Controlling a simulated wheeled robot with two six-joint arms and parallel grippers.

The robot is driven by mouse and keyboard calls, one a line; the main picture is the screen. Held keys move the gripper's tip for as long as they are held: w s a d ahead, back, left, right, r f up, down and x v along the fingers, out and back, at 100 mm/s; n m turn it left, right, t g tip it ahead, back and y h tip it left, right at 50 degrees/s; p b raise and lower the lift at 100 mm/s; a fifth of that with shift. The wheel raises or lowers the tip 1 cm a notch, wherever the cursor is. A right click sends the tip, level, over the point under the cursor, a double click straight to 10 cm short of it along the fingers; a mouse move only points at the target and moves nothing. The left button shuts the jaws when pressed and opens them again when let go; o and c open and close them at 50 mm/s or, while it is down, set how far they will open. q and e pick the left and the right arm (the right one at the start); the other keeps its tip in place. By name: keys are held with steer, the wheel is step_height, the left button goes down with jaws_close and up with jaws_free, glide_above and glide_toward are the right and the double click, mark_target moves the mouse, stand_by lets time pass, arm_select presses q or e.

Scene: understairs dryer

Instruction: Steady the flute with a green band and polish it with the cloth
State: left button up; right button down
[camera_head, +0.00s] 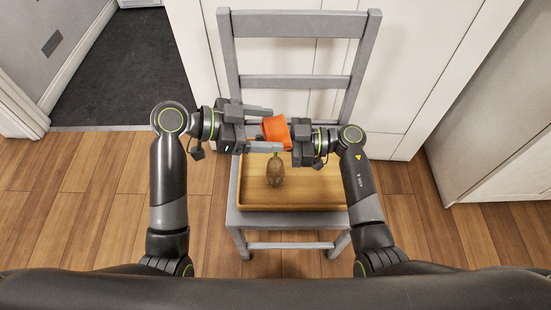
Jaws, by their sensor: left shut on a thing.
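A see-through, brownish rounded vessel (275,174) with a green mark at its narrow top shows over the wooden tray (320,195); I take it for the flute. I cannot tell whether it touches the tray. An orange cloth (276,130), bunched into a cup-like shape, is above and behind it, between my two grippers. My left gripper (272,129) reaches in from the left, its long fingers on either side of the cloth. My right gripper (296,132) meets the cloth from the right; its fingertips are partly hidden, so its hold is unclear.
The tray lies on the seat of a grey chair (300,83), whose slatted back rises behind the grippers. White panels (410,60) stand close behind. The wooden floor (110,215) is clear on both sides. A dark mat area (120,75) lies at the back left.

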mark_target(265, 121)
arm_select(q)
steer(key=shift+s, duration=0.45)
steer(key=shift+w+f, duration=0.2)
steer(key=shift+w, duration=1.45)
steer(key=shift+r, duration=2.6)
steer(key=shift+f, duration=0.1)
steer(key=shift+f, duration=1.35)
steer(key=shift+f, duration=1)
